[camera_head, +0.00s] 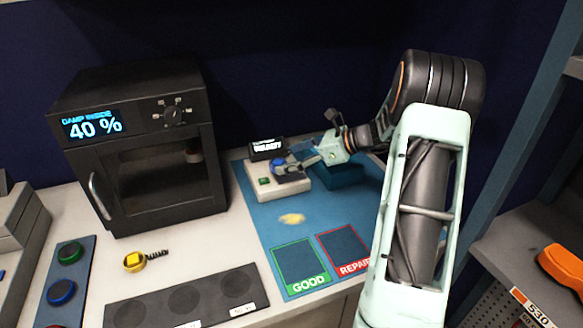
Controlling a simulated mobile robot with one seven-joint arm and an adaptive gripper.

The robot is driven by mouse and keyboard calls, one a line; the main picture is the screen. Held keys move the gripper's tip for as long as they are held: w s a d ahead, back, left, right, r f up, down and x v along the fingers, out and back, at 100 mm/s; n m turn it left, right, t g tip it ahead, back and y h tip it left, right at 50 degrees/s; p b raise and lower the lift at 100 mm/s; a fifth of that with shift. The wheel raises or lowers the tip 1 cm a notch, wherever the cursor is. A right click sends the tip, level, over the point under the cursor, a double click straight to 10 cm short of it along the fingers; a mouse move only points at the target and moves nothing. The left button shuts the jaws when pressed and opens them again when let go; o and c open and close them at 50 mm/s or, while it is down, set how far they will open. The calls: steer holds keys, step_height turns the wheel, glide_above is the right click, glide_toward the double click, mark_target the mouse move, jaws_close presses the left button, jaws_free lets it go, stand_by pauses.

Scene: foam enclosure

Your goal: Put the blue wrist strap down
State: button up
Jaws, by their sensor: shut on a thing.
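My gripper (289,165) reaches in from the right at the back of the blue mat. It is shut on the blue wrist strap (277,163), a small blue round piece showing at the fingertips. The strap is over the white tester box (262,189), whose small dark display reads something like "READY". I cannot tell whether the strap touches the box. Parts of the strap and any cord are hidden by the fingers. A yellow wrist strap (134,261) with a black coiled cord lies on the white bench at the left.
The blue mat (285,240) has green GOOD (300,262) and red REPAIR (343,250) outlined areas, both empty. A black cabinet (145,150) reads 40 %. A dark tray (185,300) with round recesses lies in front.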

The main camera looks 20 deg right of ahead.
mark_target(291, 175)
steer(key=shift+w+d+f, duration=0.15)
steer(key=shift+w+f, duration=0.05)
steer(key=shift+f, duration=1.75)
steer(key=shift+f, duration=0.2)
steer(key=o, duration=0.9)
steer(key=shift+o, duration=0.2)
steer(key=shift+r, duration=0.1)
